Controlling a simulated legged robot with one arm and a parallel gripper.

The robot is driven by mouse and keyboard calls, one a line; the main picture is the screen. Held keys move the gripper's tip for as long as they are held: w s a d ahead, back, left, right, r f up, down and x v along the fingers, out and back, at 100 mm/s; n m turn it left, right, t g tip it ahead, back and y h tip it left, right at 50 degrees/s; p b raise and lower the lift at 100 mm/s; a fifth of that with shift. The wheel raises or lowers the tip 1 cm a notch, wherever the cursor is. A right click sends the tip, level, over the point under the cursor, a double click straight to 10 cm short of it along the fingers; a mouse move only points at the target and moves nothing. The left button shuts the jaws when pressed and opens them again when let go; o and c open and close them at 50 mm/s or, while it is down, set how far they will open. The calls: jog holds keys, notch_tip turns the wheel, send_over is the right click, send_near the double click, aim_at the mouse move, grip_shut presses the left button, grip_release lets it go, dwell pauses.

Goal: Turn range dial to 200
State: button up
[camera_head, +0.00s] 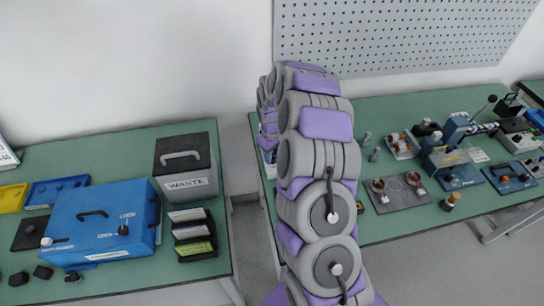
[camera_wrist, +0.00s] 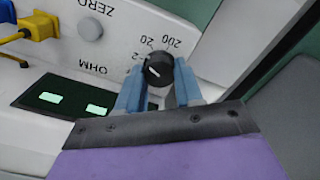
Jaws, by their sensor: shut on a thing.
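The range dial (camera_wrist: 158,70) is a small black knob with a white line, on a white meter panel (camera_wrist: 110,50) in the wrist view. The labels 2, 20 and 200 stand around it, upside down in this view. The white line shows on the knob's lower-left part; I cannot tell surely which label it marks. My gripper (camera_wrist: 160,80) is shut on the dial, with one blue finger on each side. In the head view my arm hides the dial and the gripper.
A ZERO knob (camera_wrist: 90,29) and a dark display (camera_wrist: 70,100) with lit green segments share the panel. Yellow and blue plugs (camera_wrist: 38,25) sit at the upper left.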

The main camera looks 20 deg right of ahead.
jog(key=m+p, duration=0.1)
jog(key=m, duration=0.2)
jog(key=shift+d+r, duration=0.1)
jog(key=shift+r, duration=0.05)
jog(key=m+p, duration=0.1)
jog(key=m, duration=0.3)
jog(key=m+p, duration=0.2)
jog(key=m, duration=0.4)
jog(key=o, duration=0.8)
notch_tip(320, 180, up, 5)
jog(key=shift+r+p, duration=0.15)
jog(key=shift+p, duration=0.8)
jog(key=shift+r, duration=0.2)
